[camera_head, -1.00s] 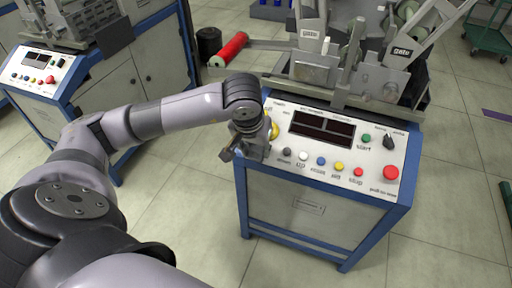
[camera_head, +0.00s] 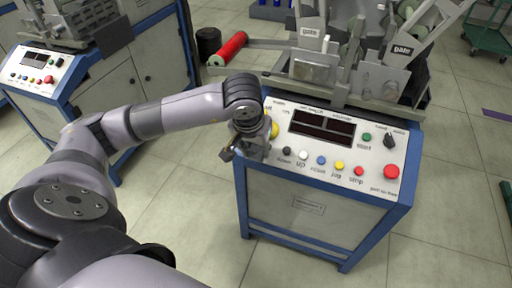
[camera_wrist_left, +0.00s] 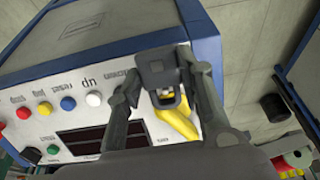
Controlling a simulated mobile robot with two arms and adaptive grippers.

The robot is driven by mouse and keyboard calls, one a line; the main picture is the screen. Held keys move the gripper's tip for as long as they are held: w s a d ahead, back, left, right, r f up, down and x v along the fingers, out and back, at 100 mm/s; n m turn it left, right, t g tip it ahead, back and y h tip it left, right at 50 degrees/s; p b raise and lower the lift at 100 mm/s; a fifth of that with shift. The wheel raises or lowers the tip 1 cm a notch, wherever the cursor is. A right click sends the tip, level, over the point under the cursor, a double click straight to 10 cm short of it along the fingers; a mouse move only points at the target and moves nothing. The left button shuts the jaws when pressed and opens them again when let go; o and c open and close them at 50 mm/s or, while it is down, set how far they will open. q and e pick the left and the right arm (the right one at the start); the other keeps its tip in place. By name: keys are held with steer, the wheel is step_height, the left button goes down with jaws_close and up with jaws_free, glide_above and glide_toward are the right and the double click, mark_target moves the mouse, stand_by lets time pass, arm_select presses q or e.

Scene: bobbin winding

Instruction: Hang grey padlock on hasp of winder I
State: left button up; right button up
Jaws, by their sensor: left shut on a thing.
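My left gripper (camera_head: 247,146) is at the left edge of the winder's control panel (camera_head: 345,165). In the left wrist view its two fingers (camera_wrist_left: 164,85) are shut on the grey padlock (camera_wrist_left: 162,63), a dark grey block with a loop at its lower end. A yellow part (camera_wrist_left: 178,122) on the panel lies right by the loop, and some yellow shows through it. The yellow part also shows beside the gripper in the head view (camera_head: 274,129). I cannot tell whether the loop passes through the hasp or only lies in front of it. My right gripper is out of view.
A second winder (camera_head: 45,75) stands at the left. A red roll (camera_head: 230,48) lies behind; the floor between the winders is free.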

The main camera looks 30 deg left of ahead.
arm_select(q)
steer(key=shift+w+a+f+b, duration=0.1)
steer(key=shift+w+f+b, duration=0.2)
steer(key=shift+f+b, duration=0.35)
steer(key=shift+f, duration=0.1)
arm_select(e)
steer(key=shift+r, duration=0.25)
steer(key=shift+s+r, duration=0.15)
arm_select(q)
steer(key=shift+s+f, duration=0.1)
steer(key=shift+f, duration=0.05)
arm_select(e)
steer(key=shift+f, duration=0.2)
arm_select(q)
steer(key=shift+s+f+b, duration=0.1)
steer(key=shift+s+b, duration=0.1)
steer(key=shift+b, duration=0.2)
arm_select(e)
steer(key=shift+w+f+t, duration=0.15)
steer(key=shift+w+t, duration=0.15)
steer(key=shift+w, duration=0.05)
arm_select(q)
steer(key=shift+s, duration=0.1)
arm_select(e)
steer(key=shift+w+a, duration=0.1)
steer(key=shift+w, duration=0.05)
arm_select(q)
steer(key=o, duration=1.4)
